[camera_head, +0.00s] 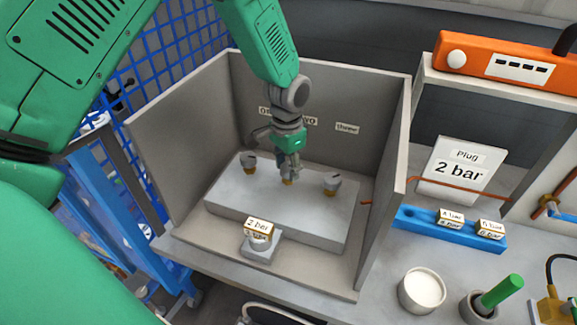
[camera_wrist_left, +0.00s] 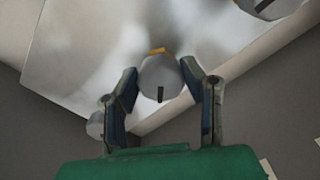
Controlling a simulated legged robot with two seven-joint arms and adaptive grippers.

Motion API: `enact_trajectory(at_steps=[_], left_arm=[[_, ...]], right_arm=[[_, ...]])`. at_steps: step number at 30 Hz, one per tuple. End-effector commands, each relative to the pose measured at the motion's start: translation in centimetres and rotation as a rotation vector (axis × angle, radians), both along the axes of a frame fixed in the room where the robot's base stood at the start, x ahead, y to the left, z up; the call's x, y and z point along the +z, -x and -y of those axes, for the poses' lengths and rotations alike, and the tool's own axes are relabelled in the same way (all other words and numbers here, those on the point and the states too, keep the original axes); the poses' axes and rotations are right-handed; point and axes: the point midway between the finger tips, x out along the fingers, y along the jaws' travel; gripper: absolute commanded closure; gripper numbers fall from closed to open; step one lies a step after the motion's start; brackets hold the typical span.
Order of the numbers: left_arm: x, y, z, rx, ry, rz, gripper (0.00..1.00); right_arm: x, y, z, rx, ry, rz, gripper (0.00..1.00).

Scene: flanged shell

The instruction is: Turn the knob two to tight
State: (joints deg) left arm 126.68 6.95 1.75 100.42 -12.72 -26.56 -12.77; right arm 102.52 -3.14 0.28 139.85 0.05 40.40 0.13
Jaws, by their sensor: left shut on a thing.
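Knob two, the middle one of three, is mostly hidden by my left gripper (camera_head: 289,172) in the head view; only a bit of its yellow base shows. In the left wrist view the grey knob two (camera_wrist_left: 160,80) has a dark line on it and sits between the two fingertips of my left gripper (camera_wrist_left: 159,76), which is shut on it. Knob one (camera_head: 249,160) stands to its left and knob three (camera_head: 332,184) to its right on the pale block (camera_head: 280,217). My right gripper is not in view.
Grey walls (camera_head: 168,150) enclose the block at the left, back and right. A tag reading 2 bar (camera_head: 258,226) sits in front of the block. To the right are a blue rack (camera_head: 425,222) with tags, a white cup (camera_head: 422,290) and a Plug 2 bar sign (camera_head: 455,172).

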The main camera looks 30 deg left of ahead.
Motion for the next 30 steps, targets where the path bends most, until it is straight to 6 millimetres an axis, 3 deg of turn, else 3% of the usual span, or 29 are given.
enact_trajectory(at_steps=[8,30], left_arm=[[0.3,-0.1,0.0,-0.115,0.001,0.000,0.92],[0.3,-0.4,-0.2,-0.656,0.000,0.003,0.92]], right_arm=[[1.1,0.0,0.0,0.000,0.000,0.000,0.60],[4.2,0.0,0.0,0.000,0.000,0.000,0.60]])
